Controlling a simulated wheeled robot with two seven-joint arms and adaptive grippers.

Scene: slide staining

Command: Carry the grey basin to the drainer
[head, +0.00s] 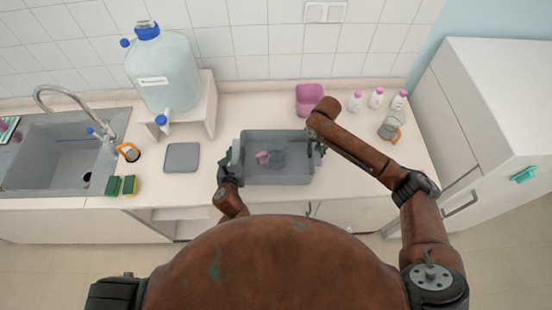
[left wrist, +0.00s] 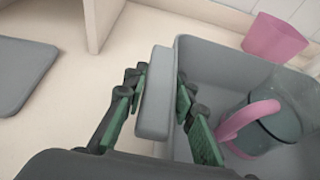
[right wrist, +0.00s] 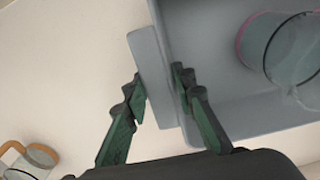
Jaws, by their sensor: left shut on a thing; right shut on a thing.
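The grey basin (head: 280,181) is on or just above the counter in front of my body; I cannot tell whether it touches. My left gripper (head: 232,167) is shut on the grip at the basin's left end, with one finger on each side (left wrist: 160,82). My right gripper (head: 318,148) is shut on the opposite grip (right wrist: 158,82). My right forearm hides part of that end. I cannot surely pick out the drainer; a ribbed area with coloured items (head: 9,128) shows left of the sink.
A grey flat mat (head: 182,158) lies left of the basin. Further left are sponges (head: 121,187), an orange-handled item (head: 128,152) and the sink (head: 55,155). A large water canister (head: 163,75) stands on a white stand behind. A pink tub (head: 309,99) and bottles (head: 376,98) stand back right.

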